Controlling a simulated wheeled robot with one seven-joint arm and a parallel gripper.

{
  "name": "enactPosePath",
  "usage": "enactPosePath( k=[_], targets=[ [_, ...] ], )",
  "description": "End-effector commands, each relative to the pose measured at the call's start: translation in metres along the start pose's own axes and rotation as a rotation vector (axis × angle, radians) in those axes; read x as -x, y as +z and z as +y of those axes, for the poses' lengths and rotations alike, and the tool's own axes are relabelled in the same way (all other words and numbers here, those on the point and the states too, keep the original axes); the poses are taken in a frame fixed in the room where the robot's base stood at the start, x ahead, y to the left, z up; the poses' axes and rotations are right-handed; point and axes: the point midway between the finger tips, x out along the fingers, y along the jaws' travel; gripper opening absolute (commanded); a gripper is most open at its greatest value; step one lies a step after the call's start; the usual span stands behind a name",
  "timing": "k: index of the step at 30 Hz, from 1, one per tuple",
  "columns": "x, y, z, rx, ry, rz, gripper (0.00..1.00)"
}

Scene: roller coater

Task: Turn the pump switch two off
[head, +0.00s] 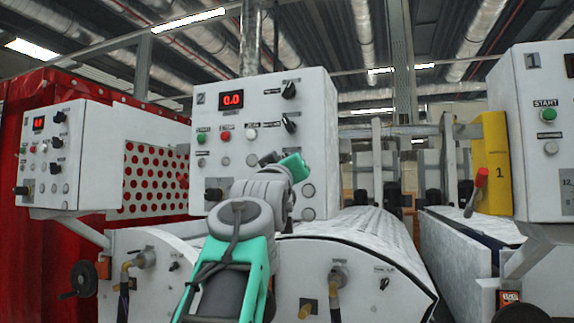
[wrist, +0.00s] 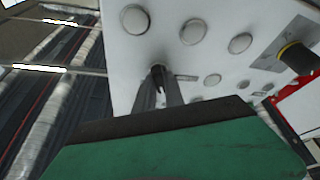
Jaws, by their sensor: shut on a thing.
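The control panel marked 2 (head: 222,170) stands in the middle of the head view, with a red 0.0 display (head: 231,99). My gripper (wrist: 160,84) is up against the lower part of this panel. In the wrist view its two grey fingers are closed around a small dark switch (wrist: 158,77) on the panel face (wrist: 118,60). The switch is mostly hidden between the fingers, so its angle and label cannot be read. In the head view my green gripper body covers that part of the panel, and the fingertips are hard to make out.
Round grey caps (wrist: 193,32) and a black knob with a yellow ring (wrist: 298,57) sit close by on the same panel. Two black selector knobs (head: 289,90) are higher up. Another panel (head: 100,150) stands left, panel 1 (head: 530,175) right. A white roller cover (head: 365,240) lies below.

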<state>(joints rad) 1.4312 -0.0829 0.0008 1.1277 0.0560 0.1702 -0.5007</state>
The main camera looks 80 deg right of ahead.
Motion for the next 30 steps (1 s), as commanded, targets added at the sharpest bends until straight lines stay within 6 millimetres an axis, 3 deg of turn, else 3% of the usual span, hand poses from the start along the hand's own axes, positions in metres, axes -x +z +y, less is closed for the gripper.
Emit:
enactPosePath(
  k=[22, 23, 30],
  targets=[
    [-0.0003, 0.0013, -0.0003, 0.093, -0.04, -0.003, 0.0],
    [-0.0003, 0.0013, -0.0003, 0.093, -0.04, -0.003, 0.15],
    [-0.0002, 0.0005, -0.0001, 0.092, -0.039, -0.001, 0.35]
  ],
)
